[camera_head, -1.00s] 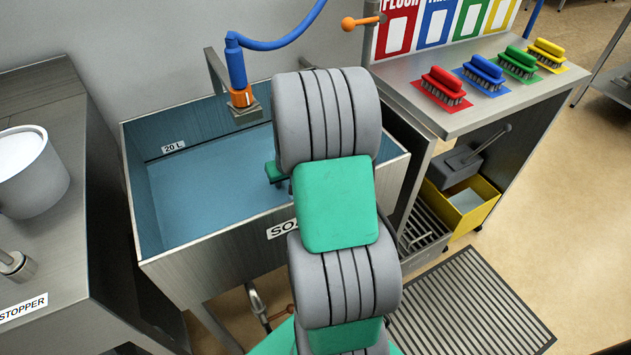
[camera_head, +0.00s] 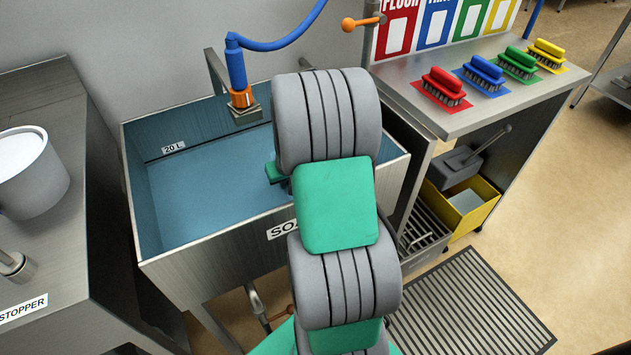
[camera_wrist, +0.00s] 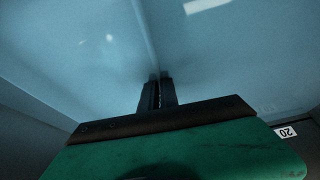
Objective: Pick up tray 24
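I cannot pick out tray 24 in either view, and no label reading 24 shows. My gripper (camera_wrist: 157,88) shows in the wrist view with its two dark fingers close together, only a narrow slit between them, and nothing visible held. It points toward pale blue walls that meet at a seam. In the head view my arm hides the gripper; the hand end is over or in the blue-lined sink (camera_head: 215,190).
A tap (camera_head: 239,95) hangs over the sink. A counter with a white-topped grey pot (camera_head: 35,190) stands left. Several coloured brushes, including a red one (camera_head: 443,85), lie on the right bench. A yellow bin (camera_head: 478,212) and a floor grate (camera_head: 468,305) are below.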

